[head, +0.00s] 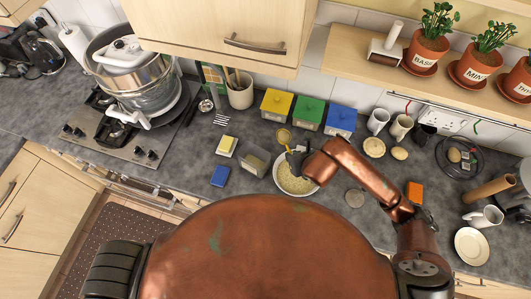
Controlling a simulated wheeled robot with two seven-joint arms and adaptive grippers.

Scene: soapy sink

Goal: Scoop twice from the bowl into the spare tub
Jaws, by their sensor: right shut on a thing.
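A white bowl (287,186) with pale, grainy contents stands on the grey worktop near its front edge. My right gripper (294,157) is over the bowl's back rim, its arm coming in from the right. It is shut on what looks like a yellow scoop (284,136), whose round end points to the back, past the bowl. The fingers are small and dark, so the exact grip is hard to make out. A clear, greyish tub (254,161) stands just left of the bowl and looks open. What is inside it is not clear. My left gripper is not in view.
Yellow (277,104), green (309,114) and blue (341,120) boxes stand behind. A yellow-topped block (227,146) and a blue item (220,176) lie left of the tub. A grey disc (355,198) and an orange block (414,191) lie to the right.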

